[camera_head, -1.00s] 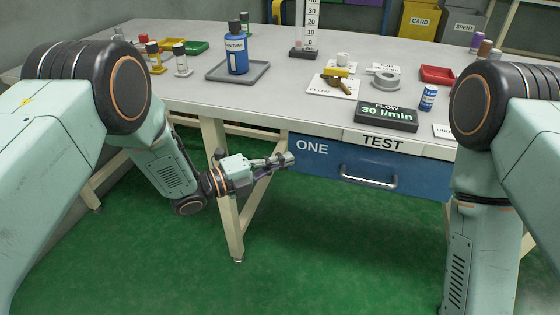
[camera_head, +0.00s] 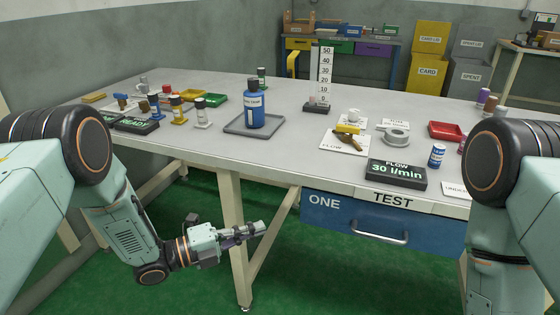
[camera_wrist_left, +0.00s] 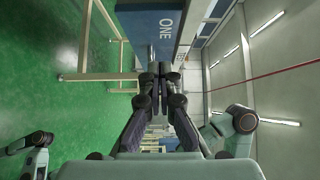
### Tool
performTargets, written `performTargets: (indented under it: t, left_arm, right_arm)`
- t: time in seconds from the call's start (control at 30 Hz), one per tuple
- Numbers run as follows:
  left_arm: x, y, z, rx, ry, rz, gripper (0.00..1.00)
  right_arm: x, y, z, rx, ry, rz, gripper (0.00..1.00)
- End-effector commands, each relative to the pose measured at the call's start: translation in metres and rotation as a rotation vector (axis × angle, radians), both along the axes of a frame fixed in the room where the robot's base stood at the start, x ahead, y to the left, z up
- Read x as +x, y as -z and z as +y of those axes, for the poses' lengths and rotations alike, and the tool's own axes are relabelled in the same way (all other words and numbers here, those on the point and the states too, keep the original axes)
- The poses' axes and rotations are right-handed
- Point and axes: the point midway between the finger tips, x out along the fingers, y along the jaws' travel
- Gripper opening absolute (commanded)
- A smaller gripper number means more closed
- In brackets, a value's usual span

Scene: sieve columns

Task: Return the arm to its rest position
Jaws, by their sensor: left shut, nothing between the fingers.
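My left gripper (camera_head: 258,229) is in front of the table, below the tabletop's front edge, beside a table leg. Its fingers are together with nothing between them. In the left wrist view its fingertips (camera_wrist_left: 159,77) meet in the middle, with the blue drawer (camera_wrist_left: 172,25) marked ONE beyond them. In the head view the drawer (camera_head: 355,218) is shut, to the right of the gripper and apart from it. My right arm shows at the right edge, but its gripper is out of view.
The grey table (camera_head: 290,155) holds a blue bottle (camera_head: 256,106) on a grey tray (camera_head: 240,128), a yellow valve (camera_head: 348,131), a flow display (camera_head: 397,175) and a red tray (camera_head: 446,130). A cream table leg (camera_head: 236,240) stands near my left gripper. The green floor is clear.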

Motion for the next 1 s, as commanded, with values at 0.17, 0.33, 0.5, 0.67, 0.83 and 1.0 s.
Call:
performTargets:
  t: [0.17,0.33,0.5,0.67,0.83,1.0]
  left_arm:
    - [0.005,0.011,0.005,-0.042,-0.044,0.170,0.00]
    - [0.000,0.062,0.028,-0.165,-0.318,0.662,0.00]
    - [-0.056,0.123,0.059,-0.341,-0.724,1.213,0.00]
    - [-0.148,0.160,0.090,-0.500,-1.166,1.625,0.00]
    - [-0.255,0.164,0.115,-0.599,-1.616,1.869,0.00]
    - [-0.335,0.143,0.130,-0.583,-1.916,1.943,0.00]
  right_arm:
    - [0.000,0.000,0.000,0.000,0.000,0.000,0.40]
    - [0.000,0.000,0.000,0.000,0.000,0.000,0.40]
    - [0.000,-0.007,0.000,0.000,0.000,0.000,0.40]
    - [0.000,-0.016,0.000,0.000,0.000,0.000,0.40]
    - [0.000,-0.026,0.000,0.000,0.000,0.000,0.40]
    - [0.000,-0.035,0.000,0.000,0.000,0.000,0.40]
